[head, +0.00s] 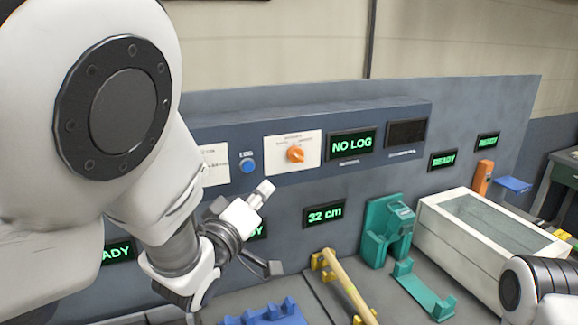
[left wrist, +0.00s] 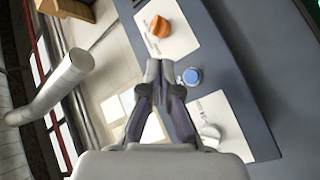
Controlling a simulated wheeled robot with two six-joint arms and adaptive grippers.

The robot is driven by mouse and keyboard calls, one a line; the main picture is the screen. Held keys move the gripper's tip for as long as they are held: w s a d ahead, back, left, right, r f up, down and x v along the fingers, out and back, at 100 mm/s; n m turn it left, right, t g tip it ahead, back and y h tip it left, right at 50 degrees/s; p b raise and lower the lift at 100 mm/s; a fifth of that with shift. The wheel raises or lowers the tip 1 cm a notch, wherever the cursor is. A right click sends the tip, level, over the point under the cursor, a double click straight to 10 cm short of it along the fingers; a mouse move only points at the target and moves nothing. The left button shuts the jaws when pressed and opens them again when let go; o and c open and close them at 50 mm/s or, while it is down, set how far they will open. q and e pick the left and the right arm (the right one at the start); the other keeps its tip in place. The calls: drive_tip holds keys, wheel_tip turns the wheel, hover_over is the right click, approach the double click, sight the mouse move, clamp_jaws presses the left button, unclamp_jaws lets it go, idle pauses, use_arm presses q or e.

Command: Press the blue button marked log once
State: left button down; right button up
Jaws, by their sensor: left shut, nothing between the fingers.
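The blue button (head: 247,165) marked LOG is a small round cap on the grey control panel (head: 225,135), left of the orange knob. In the left wrist view the blue button (left wrist: 191,76) lies just right of my fingertips, with a gap in the picture between them. My left gripper (head: 266,188) is shut and empty, in front of the panel, below and slightly right of the button in the head view. Its closed fingertips also show in the left wrist view (left wrist: 160,66). My right gripper is not in view; part of my right arm shows at the lower right.
An orange knob (head: 295,155) sits on a white plate beside the button. A display (head: 352,144) reads NO LOG. Below are a 32 cm display (head: 324,213), a green machine (head: 386,232), a yellow rail (head: 345,285), a blue fixture (head: 265,316) and a white bin (head: 455,236).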

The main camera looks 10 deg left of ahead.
sight(248, 167)
use_arm(q)
drive_tip(key=w+a, duration=0.1)
drive_tip(key=w, duration=0.1)
drive_tip(key=w+a, duration=0.1)
drive_tip(key=w, duration=0.1)
drive_tip(key=w+a, duration=0.2)
drive_tip(key=shift+p, duration=0.3)
drive_tip(key=shift+w, duration=0.1)
idle(1.0)
drive_tip(key=shift+w+a, duration=0.25)
drive_tip(key=shift+w, duration=0.05)
drive_tip(key=shift+w+a, duration=0.15)
drive_tip(key=shift+w, duration=0.15)
idle(0.8)
drive_tip(key=shift+s+d+b, duration=0.35)
drive_tip(key=shift+s+d, duration=0.1)
drive_tip(key=shift+s, duration=0.25)
